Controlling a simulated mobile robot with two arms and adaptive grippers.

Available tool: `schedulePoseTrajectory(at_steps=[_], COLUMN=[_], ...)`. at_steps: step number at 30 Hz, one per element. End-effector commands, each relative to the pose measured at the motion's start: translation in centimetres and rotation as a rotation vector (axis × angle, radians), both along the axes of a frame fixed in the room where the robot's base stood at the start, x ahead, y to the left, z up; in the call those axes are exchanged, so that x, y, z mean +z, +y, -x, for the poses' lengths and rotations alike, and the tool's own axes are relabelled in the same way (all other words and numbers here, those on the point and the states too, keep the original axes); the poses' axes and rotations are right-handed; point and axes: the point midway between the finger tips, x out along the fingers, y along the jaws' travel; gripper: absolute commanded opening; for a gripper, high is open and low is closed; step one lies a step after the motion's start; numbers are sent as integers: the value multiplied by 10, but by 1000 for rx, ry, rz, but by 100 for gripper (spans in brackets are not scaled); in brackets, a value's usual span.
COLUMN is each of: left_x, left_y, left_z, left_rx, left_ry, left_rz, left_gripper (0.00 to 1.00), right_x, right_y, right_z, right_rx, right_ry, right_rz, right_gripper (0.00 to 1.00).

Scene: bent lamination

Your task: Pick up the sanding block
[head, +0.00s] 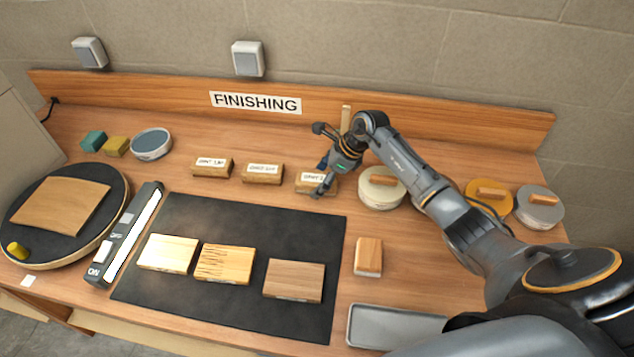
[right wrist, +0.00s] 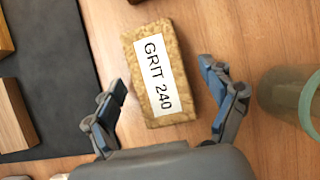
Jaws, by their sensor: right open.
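Several blocks stand in a row at the back of the bench, including three tan, cork-like sanding blocks with white GRIT labels: a left one (head: 212,167), a middle one (head: 263,174) and a right one (head: 308,187). In the right wrist view the block labelled GRIT 240 (right wrist: 177,40) lies label up between my fingers, with gaps on both sides. My right gripper (head: 323,176) is open and empty over the right block, partly hiding it; its fingers also show in the right wrist view (right wrist: 165,86). My left gripper is not in view.
A round jar (head: 382,195) stands close right of the gripper, with more tins (head: 540,213) beyond. A dark mat (head: 215,220) holds three wood pieces. A loose wooden block (head: 368,258) and a metal tray (head: 390,333) lie right of it. A backboard (head: 420,127) rises behind.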

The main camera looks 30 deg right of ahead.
Motion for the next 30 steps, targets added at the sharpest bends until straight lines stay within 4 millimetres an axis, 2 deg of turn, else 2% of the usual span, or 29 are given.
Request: schedulePoseTrajectory(at_steps=[3, 4, 12, 21, 27, 30], left_x=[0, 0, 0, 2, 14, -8], left_y=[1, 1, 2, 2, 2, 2], left_z=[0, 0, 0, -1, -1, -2], left_rx=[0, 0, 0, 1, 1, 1], left_ry=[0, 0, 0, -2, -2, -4], left_rz=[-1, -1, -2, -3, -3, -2], left_gripper=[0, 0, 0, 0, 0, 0], right_x=[0, 0, 0, 1, 10, 19], right_y=[0, 0, 0, 0, 1, -2], right_z=[0, 0, 0, 0, 0, -1], right_rx=[0, 0, 0, 0, 0, 2], right_ry=[0, 0, 0, 0, 0, -7], right_rz=[0, 0, 0, 0, -2, 6], right_gripper=[84, 79, 25, 24, 24, 24])
